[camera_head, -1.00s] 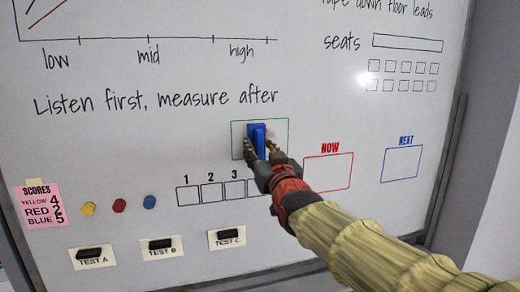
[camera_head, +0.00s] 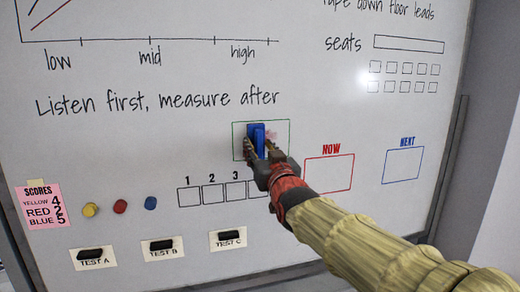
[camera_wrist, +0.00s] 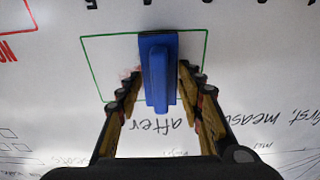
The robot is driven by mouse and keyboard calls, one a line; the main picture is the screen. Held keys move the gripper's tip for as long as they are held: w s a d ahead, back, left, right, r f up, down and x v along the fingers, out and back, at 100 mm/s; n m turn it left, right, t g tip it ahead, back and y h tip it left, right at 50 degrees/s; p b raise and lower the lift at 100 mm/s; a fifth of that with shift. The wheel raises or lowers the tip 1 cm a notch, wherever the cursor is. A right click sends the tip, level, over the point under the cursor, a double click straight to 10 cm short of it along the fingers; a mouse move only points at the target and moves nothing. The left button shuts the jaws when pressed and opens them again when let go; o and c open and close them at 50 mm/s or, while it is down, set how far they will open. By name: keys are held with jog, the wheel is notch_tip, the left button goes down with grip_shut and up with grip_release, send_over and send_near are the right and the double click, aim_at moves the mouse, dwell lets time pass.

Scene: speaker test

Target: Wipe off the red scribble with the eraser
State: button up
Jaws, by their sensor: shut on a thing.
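The blue eraser (camera_head: 257,134) is in my gripper (camera_head: 263,150), inside the green-outlined box on the whiteboard (camera_head: 210,50). In the wrist view the eraser (camera_wrist: 158,72) stands between the two fingers of my gripper (camera_wrist: 158,82), which are shut on it. Its face is at the board, but I cannot tell how firmly it presses. The red scribble (camera_head: 271,134) shows only as a faint pinkish smear just right of the eraser. In the wrist view this smear (camera_wrist: 125,73) is left of the eraser. The eraser and fingers may hide more of it.
A red NOW box (camera_head: 328,173) and a blue NEXT box (camera_head: 402,165) are to the right. Numbered squares (camera_head: 212,194) lie below left. Yellow, red and blue magnets (camera_head: 120,207), a pink score note (camera_head: 40,206) and black-topped TEST labels (camera_head: 163,247) are lower left.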

jog(key=shift+w, duration=0.2)
jog(key=shift+w+d+r+p, duration=0.1)
jog(key=shift+w+d+p, duration=0.2)
jog(key=shift+d, duration=0.95)
jog(key=shift+w+d+p, duration=0.1)
jog(key=shift+w+d, duration=0.3)
jog(key=shift+d, duration=0.85)
jog(key=shift+w+d+p, duration=0.3)
jog(key=shift+d+p, duration=0.35)
jog(key=shift+d, duration=0.35)
jog(key=shift+s+a+b, duration=0.25)
jog(key=shift+a+b, duration=0.7)
jog(key=shift+b, duration=0.4)
jog(key=shift+s+a+b, duration=0.25)
jog(key=shift+a+b, duration=0.65)
jog(key=shift+b, duration=0.4)
